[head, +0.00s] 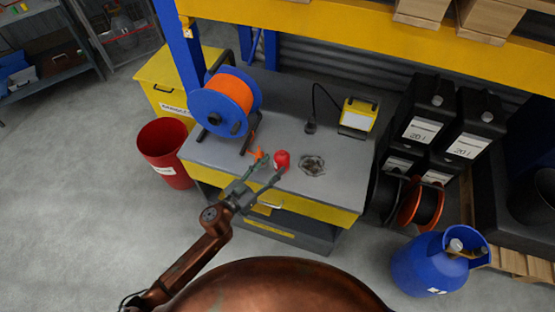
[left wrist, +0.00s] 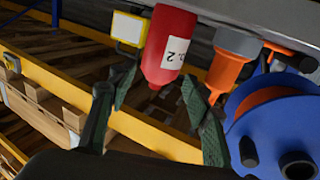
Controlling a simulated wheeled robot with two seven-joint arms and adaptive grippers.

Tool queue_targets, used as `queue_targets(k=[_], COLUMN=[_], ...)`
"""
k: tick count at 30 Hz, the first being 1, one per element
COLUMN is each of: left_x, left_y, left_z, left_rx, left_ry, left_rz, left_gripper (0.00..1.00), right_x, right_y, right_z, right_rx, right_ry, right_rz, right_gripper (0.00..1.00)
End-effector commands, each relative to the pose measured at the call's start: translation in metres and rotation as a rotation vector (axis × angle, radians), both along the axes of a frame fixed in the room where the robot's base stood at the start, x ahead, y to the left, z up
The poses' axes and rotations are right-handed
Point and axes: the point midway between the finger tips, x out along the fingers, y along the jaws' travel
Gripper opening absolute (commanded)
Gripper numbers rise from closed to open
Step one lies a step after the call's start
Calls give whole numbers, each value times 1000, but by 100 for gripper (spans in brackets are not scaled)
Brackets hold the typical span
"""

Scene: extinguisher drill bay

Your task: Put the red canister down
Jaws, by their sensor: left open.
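The red canister (head: 282,159) stands upright on the grey bench near its front edge. In the left wrist view the canister (left wrist: 170,45) appears inverted, with a white label marked 2. My left gripper (head: 262,174) is open and empty at the bench's front edge, just short of the canister. In the wrist view its fingers (left wrist: 160,100) are spread apart, and the canister shows beyond and between their tips. An orange and grey object (left wrist: 232,60) stands beside the canister, close to the other finger; it also shows in the head view (head: 258,153). My right gripper is out of view.
The bench (head: 335,190) also carries a blue reel with orange cable (head: 232,98), a dark dish (head: 312,166) right of the canister and a yellow lamp (head: 357,117). A red bin (head: 166,150) stands left, a blue gas cylinder (head: 435,262) right.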

Motion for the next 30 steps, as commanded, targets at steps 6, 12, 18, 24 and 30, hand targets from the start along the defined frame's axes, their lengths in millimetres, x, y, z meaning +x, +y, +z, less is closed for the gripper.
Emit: queue_targets(k=[6, 12, 18, 24, 30], left_x=[-34, -50, -53, -53, -53], left_y=[29, 42, 45, 44, 44], left_z=[1, 1, 1, 1, 1], left_rx=[1, 0, 0, 1, 1], left_ry=[1, 0, -1, -1, -1], left_rz=[2, 1, 1, 0, 0], left_gripper=[45, 45, 45, 45, 45], right_x=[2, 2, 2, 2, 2], right_y=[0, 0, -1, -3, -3], right_z=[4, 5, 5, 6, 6], right_rx=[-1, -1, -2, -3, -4], right_ry=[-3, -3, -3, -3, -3], right_rz=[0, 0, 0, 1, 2], right_gripper=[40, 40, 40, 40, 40])
